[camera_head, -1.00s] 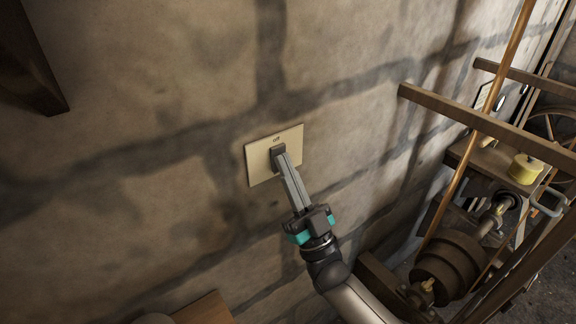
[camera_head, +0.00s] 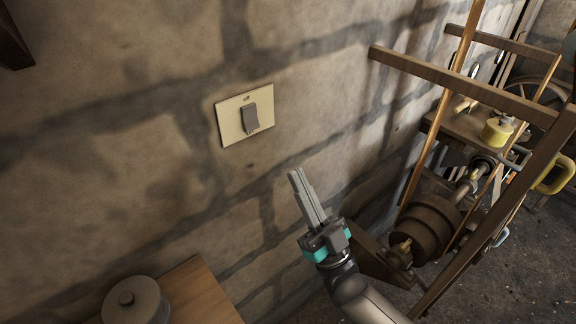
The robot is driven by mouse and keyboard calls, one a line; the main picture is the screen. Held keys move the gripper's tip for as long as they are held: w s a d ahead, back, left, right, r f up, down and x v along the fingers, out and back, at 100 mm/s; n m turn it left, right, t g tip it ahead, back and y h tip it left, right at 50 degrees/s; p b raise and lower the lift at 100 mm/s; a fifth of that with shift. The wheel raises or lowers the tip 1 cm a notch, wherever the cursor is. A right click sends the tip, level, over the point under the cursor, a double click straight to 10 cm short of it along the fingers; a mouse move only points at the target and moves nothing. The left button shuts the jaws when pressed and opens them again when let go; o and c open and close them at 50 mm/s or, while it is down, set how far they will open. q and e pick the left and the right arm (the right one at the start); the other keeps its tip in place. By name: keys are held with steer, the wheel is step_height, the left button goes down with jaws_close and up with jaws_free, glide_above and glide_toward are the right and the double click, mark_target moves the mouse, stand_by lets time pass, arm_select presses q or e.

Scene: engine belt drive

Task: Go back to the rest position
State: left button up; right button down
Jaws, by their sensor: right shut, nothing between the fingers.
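My right gripper (camera_head: 296,174) is shut and empty, pointing up and to the left in front of the stone wall. It is apart from the wall switch, below and to its right. The switch is a cream plate (camera_head: 228,125) with a grey rocker (camera_head: 250,118) in its middle and small lettering above and below the rocker. The whole switch is uncovered. My left gripper is not in view.
The belt drive's wooden frame (camera_head: 455,82), with brown pulleys (camera_head: 428,226) and belts, stands on the right, close to my right arm. A wooden surface (camera_head: 205,290) with a round grey lidded object (camera_head: 134,302) is at lower left. Floor (camera_head: 500,280) shows at lower right.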

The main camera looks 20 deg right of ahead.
steer(key=shift+s+f, duration=0.15)
steer(key=shift+f, duration=0.05)
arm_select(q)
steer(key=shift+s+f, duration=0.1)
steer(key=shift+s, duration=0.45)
arm_select(e)
step_height(320, 180, down, 39)
steer(key=s+d+m+g+h+b, duration=0.2)
steer(key=g+h+b, duration=0.4)
steer(key=g, duration=0.6)
steer(key=s+f+g+h+b, duration=0.15)
steer(key=s+f+g, duration=0.45)
steer(key=s+f, duration=0.75)
arm_select(q)
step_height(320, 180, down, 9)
steer(key=b, duration=0.1)
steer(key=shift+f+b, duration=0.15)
steer(key=shift+b, duration=0.25)
arm_select(e)
steer(key=s+d+f+g+h, duration=0.1)
steer(key=s+f+g, duration=0.2)
steer(key=s, duration=0.6)
steer(key=s+d+f+g+h, duration=0.1)
steer(key=s+f+g, duration=0.3)
steer(key=s+f, duration=0.4)
steer(key=shift+s+f, duration=0.3)
steer(key=shift+s, duration=0.3)
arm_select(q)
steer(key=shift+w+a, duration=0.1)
